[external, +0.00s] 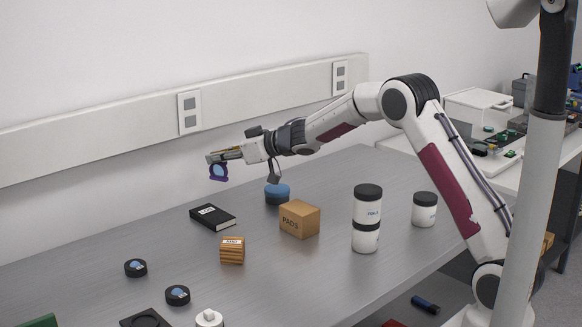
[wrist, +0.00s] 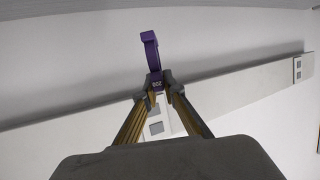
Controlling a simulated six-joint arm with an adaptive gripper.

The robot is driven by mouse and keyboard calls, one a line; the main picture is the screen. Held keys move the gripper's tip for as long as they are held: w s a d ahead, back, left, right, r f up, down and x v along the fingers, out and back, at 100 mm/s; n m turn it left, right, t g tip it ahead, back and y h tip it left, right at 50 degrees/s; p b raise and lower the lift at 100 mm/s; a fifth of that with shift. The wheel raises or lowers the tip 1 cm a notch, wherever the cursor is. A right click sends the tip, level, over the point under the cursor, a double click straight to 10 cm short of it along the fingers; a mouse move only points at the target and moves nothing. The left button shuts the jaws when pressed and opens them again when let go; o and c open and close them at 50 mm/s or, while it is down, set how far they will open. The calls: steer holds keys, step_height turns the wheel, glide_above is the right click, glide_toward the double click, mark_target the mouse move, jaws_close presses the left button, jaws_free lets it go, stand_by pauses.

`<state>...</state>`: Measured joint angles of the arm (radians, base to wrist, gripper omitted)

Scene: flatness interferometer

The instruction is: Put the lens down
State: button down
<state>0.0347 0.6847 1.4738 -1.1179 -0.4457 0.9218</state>
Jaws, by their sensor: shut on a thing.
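The lens (external: 219,172) sits in a purple ring mount, and its glass looks bluish in the external view. My gripper (external: 211,159) is shut on the mount and holds it in the air, well above the table and close to the wall. The fingers of my gripper (wrist: 157,78) close on that labelled base. The glass is not visible in the wrist view.
The grey table (external: 330,285) holds a black book (external: 213,218), a PADS box (external: 299,219), a small wooden block (external: 232,251), a blue-topped round container (external: 277,195) and white jars (external: 366,205). Two dark round pieces (external: 136,268) and a dark square plate (external: 146,319) lie at the front left.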

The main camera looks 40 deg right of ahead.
steer(key=shift+w+a, duration=0.9)
glide_above(212, 214)
step_height(212, 214, down, 6)
steer(key=shift+f, duration=0.15)
stand_by(0.4)
steer(key=shift+f, duration=1.8)
steer(key=shift+f, duration=0.15)
steer(key=c, duration=2.1)
jaws_free()
steer(key=shift+c, duration=0.2)
